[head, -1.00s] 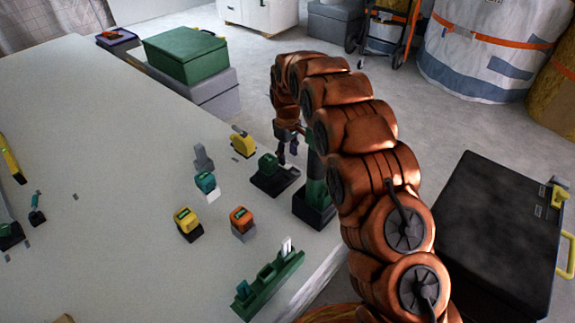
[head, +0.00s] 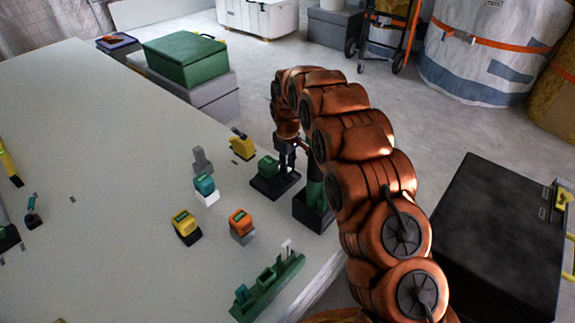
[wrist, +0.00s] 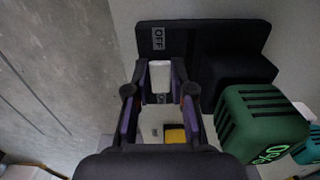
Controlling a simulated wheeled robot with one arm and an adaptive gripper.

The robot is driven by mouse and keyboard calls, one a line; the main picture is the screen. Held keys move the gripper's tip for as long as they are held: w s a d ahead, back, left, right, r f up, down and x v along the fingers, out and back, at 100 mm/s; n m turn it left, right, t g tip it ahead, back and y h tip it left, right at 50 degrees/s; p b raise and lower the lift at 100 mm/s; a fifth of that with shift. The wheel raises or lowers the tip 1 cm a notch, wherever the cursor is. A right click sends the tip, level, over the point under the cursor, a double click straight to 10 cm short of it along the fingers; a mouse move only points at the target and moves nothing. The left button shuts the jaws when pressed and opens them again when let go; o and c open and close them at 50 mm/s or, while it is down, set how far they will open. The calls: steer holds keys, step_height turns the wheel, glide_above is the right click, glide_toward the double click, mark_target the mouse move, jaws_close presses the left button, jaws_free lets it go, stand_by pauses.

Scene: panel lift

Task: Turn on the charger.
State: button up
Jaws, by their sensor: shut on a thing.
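The charger is a black base (head: 264,191) near the table's right edge, with a green battery (head: 268,167) seated on it. In the wrist view the charger's dark plate (wrist: 200,35) carries an OFF label (wrist: 158,38) beyond a white switch lever (wrist: 160,76). A second small label nearer me is partly hidden. The green battery (wrist: 262,120) is right of my fingers and shows a green 0% readout. My gripper (wrist: 161,80) is shut on the switch lever, one finger on each side. In the head view my gripper (head: 286,160) is down at the charger's right part.
Yellow (head: 186,224), orange (head: 241,222) and teal (head: 204,184) batteries stand on the table nearby. A yellow tool (head: 242,147) lies behind the charger.

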steer(key=shift+r+p, duration=0.15)
steer(key=shift+p, duration=0.15)
jaws_close()
steer(key=shift+w+r+p, duration=0.1)
steer(key=shift+p, duration=0.25)
steer(key=shift+g+h+p, duration=0.3)
steer(key=shift+h+p, duration=0.1)
steer(key=shift+p, duration=0.4)
steer(key=shift+w+a+p, duration=0.1)
steer(key=shift+p, duration=0.25)
steer(key=p, duration=0.2)
steer(key=g+h+p, duration=0.1)
steer(key=p, duration=0.1)
steer(key=shift+w+a+g+h+p, duration=0.15)
steer(key=shift+w+g+h+p, duration=0.1)
steer(key=shift+g+h+p, duration=0.05)
steer(key=shift+p, duration=0.35)
steer(key=o, duration=0.9)
jaws_free()
steer(key=shift+s, duration=0.1)
steer(key=shift+c, duration=0.2)
